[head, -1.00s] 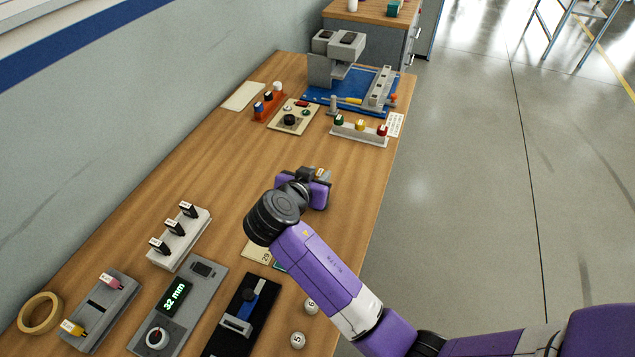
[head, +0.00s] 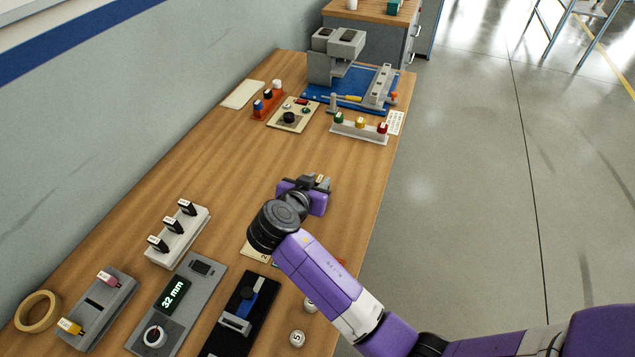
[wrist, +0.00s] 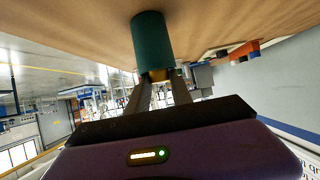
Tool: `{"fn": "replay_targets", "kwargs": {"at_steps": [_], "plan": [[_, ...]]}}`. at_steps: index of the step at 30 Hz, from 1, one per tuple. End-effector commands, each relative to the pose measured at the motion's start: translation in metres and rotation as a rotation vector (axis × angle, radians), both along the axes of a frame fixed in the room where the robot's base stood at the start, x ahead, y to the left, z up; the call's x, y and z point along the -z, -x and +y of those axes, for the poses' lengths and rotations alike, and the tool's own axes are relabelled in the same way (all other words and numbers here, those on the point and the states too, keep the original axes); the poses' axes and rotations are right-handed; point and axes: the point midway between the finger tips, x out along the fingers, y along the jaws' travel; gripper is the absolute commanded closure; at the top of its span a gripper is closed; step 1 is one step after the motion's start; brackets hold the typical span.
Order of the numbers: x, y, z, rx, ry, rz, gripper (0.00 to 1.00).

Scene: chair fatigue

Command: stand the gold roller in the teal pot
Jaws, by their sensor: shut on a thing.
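My gripper (head: 320,183) is low over the right side of the wooden table, shut on the gold roller (wrist: 158,75). Only a small gold part shows between the fingertips in the wrist view. The teal pot (wrist: 152,42) is a dark teal cylinder just past the fingertips there, with the table shown at the top of that view. The gold part is at the pot's near end. I cannot tell how far the roller is inside. In the head view my gripper and arm hide the pot.
A grey block with black-tagged pegs (head: 178,237), a gauge panel reading 32 mm (head: 175,292) and a black slider unit (head: 240,318) stand near. A white block with coloured knobs (head: 359,130) is farther back. The table middle is clear.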

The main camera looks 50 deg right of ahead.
Motion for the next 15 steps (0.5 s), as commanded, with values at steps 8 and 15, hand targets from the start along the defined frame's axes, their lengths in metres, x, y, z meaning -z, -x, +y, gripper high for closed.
{"fn": "replay_targets", "kwargs": {"at_steps": [8,15], "plan": [[0.015,0.004,0.002,-0.002,-0.016,0.023,0.52],[0.000,0.005,0.002,-0.001,-0.016,0.025,0.52]]}}
